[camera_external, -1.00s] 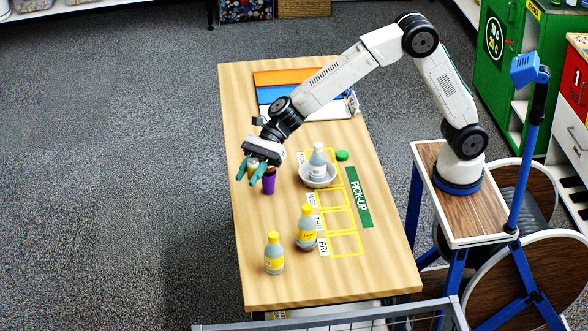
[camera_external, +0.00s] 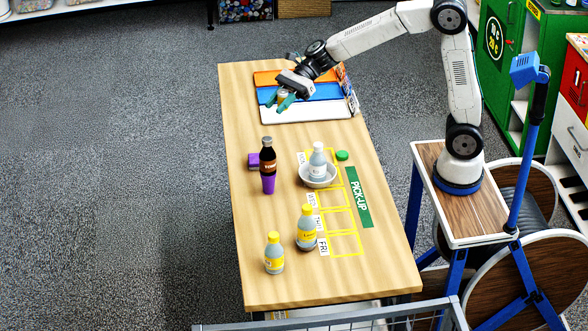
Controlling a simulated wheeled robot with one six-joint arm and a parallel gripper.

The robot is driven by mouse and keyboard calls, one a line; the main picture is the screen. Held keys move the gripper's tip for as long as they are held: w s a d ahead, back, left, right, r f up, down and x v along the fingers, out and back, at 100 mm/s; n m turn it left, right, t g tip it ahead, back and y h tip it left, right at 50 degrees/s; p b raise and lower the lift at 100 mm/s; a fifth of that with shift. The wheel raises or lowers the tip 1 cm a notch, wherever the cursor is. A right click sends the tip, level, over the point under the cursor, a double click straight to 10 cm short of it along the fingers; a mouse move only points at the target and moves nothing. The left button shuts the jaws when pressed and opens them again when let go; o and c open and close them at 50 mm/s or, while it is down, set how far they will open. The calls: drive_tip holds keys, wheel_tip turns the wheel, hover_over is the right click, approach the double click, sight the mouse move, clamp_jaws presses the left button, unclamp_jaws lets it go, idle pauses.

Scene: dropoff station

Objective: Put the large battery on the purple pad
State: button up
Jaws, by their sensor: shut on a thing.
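My gripper (camera_external: 279,101) is shut on a small pale-topped thing (camera_external: 283,95), probably the large battery. It is partly hidden by the teal fingers and too small to identify surely. My gripper is over the coloured strips at the far end of the table, and I cannot tell whether the held thing touches them. The purple pad (camera_external: 253,161) lies on the table left of the dark bottle, which hides its right side. I see no battery on the pad's visible part.
A dark bottle (camera_external: 267,152) stands in or behind a purple cup (camera_external: 268,184). Orange (camera_external: 263,78), blue (camera_external: 325,92) and white (camera_external: 310,112) strips lie at the far end. A bowl (camera_external: 318,182) holds a grey bottle (camera_external: 318,160). Yellow-capped bottles (camera_external: 306,232) stand nearer. The table's left-front area is clear.

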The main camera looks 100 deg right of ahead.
drive_tip(key=s+d+m+t+h, duration=0.1)
drive_tip(key=s+d, duration=0.7)
hover_over(253, 160)
drive_tip(key=f, duration=2.1)
drive_tip(key=shift+s+f, duration=0.2)
drive_tip(key=shift+f, duration=0.2)
drive_tip(key=shift+w+f, duration=0.2)
drive_tip(key=shift+f, duration=1.55)
drive_tip(key=shift+f, duration=0.1)
drive_tip(key=o, duration=1.1)
drive_tip(key=shift+c, duration=0.2)
